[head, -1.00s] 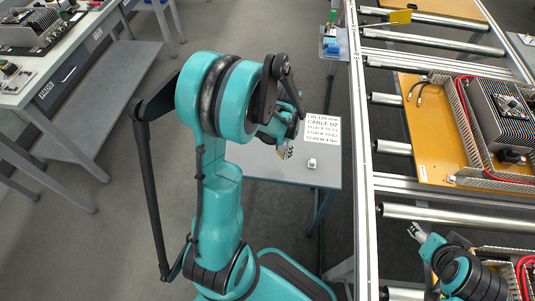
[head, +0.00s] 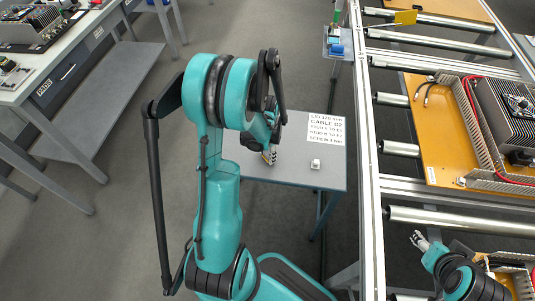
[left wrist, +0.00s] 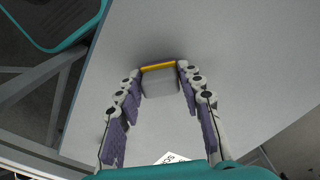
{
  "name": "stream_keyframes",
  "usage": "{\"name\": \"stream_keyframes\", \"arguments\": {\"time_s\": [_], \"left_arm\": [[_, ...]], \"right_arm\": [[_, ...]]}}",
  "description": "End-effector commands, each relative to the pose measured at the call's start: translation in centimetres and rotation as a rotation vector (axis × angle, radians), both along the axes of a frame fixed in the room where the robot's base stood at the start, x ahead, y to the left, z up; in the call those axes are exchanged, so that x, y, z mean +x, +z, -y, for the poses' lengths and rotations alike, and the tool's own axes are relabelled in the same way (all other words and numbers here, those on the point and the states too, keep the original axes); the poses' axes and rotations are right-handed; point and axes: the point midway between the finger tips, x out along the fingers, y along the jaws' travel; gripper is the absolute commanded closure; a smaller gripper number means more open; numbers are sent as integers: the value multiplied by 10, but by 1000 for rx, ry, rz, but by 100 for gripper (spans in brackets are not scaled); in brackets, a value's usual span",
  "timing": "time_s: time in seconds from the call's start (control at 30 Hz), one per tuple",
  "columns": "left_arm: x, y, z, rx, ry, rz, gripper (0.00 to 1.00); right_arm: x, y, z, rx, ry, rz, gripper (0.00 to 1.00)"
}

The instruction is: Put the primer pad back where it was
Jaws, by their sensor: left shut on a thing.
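My left gripper (head: 270,155) is low over the small grey table (head: 285,176), left of the printed card (head: 327,131). In the left wrist view, its fingers (left wrist: 160,78) are shut on a small pale grey block with a yellow-orange edge, which looks like the primer pad (left wrist: 160,84). I cannot tell whether the pad touches the table top. A small white object (head: 315,164) sits on the table below the card. My right gripper (head: 419,239) is beside the conveyor rail, too small to tell whether it is open or shut.
A conveyor with rollers (head: 445,217) runs along the right and carries an orange board (head: 443,160) with wiring ducts. A blue bin (head: 338,48) stands at the back by the rail. A workbench (head: 62,80) is at the left. The table around the left gripper is mostly clear.

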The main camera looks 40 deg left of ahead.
Motion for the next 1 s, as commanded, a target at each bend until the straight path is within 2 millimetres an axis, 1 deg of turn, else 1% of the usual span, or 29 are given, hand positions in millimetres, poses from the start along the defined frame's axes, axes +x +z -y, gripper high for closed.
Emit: {"name": "stream_keyframes", "arguments": {"time_s": [0.1, 0.13, 0.17, 0.2, 0.47, 0.6, 0.67, 0.77, 0.9, 1.0], "left_arm": [[0, -4, 0, 0, 0, 0, 86], [0, -4, 0, 0, 0, 0, 61], [0, -3, 0, 0, 0, 0, 53], [0, -3, 0, 0, 0, 0, 42], [0, -3, 0, 0, 0, 0, 42], [0, 3, 0, 0, 0, 0, 42], [0, 11, 0, 0, 0, 0, 42], [0, 32, 0, 0, 0, 0, 42], [0, 65, 0, 0, 0, 0, 42], [0, 86, 0, 0, 0, 0, 42]], "right_arm": [[0, -4, 0, 0, 0, 0, 42], [0, -4, 0, 0, 0, 0, 42], [0, -3, 0, 0, 0, 0, 42], [0, -3, 0, 0, 0, 0, 42], [0, -3, 0, 0, 0, 0, 42], [0, 3, 0, 0, 0, 0, 42], [0, 6, 0, 0, 0, 0, 42], [0, 15, 0, 0, 0, 0, 42], [0, 29, 0, 0, 0, 0, 42], [0, 37, 0, 0, 0, 0, 42]]}}
